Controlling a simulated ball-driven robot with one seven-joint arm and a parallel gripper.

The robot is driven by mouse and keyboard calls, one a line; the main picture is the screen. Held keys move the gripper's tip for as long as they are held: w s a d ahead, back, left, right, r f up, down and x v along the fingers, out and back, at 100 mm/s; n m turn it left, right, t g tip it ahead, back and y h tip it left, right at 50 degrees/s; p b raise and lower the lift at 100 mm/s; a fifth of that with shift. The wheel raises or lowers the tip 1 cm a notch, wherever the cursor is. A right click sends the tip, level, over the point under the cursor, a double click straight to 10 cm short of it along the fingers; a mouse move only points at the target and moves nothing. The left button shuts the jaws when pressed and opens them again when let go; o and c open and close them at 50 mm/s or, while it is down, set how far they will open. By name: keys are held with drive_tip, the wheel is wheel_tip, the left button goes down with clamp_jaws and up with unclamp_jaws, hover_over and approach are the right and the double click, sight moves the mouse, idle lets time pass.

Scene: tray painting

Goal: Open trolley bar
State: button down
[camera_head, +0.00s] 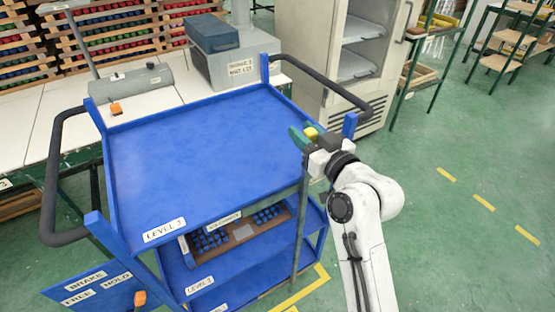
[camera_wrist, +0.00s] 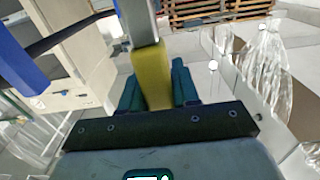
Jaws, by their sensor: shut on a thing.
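The blue trolley (camera_head: 190,150) stands in the middle of the head view, with labelled shelves below its top. A thin grey upright bar (camera_head: 301,215) runs down its near right side. A yellow grip piece (camera_head: 311,133) shows at the trolley's right edge. My gripper (camera_head: 303,138) is at that edge, with its green fingers around the yellow piece. In the wrist view the yellow piece (camera_wrist: 152,78) sits between my gripper's fingers (camera_wrist: 157,88), with a grey bar (camera_wrist: 137,20) running on from it. The fingers hide part of the yellow piece.
Black handles (camera_head: 325,85) (camera_head: 52,185) stick out at both trolley ends. A tray with blue parts (camera_head: 240,233) lies on a lower shelf. A white workbench (camera_head: 35,120) and an open cabinet (camera_head: 318,60) stand behind. Green floor (camera_head: 450,240) is clear at right.

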drive_tip(key=w+d+b, duration=0.3)
drive_tip(key=w+d, duration=0.1)
drive_tip(key=d, duration=0.2)
drive_tip(key=c, duration=0.9)
unclamp_jaws()
drive_tip(key=v, duration=1)
drive_tip(key=shift+s+d+b, duration=0.25)
drive_tip(key=shift+d+b, duration=0.05)
drive_tip(key=shift+b, duration=0.05)
